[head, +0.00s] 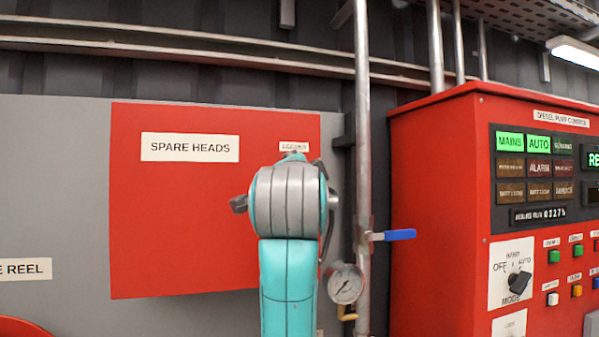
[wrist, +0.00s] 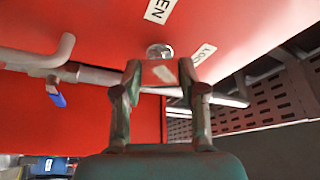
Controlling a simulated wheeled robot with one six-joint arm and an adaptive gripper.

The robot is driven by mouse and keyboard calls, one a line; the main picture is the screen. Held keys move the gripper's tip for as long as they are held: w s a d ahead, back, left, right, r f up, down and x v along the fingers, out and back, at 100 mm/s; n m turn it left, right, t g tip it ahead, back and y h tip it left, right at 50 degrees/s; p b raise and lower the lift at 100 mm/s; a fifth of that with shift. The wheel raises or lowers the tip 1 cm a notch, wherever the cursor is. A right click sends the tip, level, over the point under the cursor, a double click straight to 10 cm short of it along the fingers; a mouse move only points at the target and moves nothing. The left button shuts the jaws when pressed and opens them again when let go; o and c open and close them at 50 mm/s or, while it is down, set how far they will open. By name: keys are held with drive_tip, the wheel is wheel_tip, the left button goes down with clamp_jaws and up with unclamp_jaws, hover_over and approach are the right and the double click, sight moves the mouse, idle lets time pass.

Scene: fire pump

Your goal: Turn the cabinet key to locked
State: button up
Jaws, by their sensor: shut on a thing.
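The red spare heads cabinet (head: 180,220) hangs on the grey wall in the head view, and its red door face (wrist: 230,25) fills the top of the wrist view. A round metal lock (wrist: 159,50) sits on the door between a label ending in "EN" (wrist: 160,10) and a label starting "LOC" (wrist: 203,54). The key's exact angle is hard to tell. In the head view my arm hides the lock and key.
A vertical pipe with a blue-handled valve (head: 393,235) and a pressure gauge (head: 345,283) stands close right of my arm. The red diesel pump control panel (head: 435,200) juts out further right. A hose reel (head: 25,328) shows at lower left.

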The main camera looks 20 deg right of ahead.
drive_tip(key=m+g, duration=0.2)
drive_tip(key=m, duration=0.3)
idle(0.6)
drive_tip(key=o, duration=1.1)
drive_tip(key=shift+o, duration=0.2)
drive_tip(key=v, duration=1.2)
drive_tip(key=shift+w, duration=0.1)
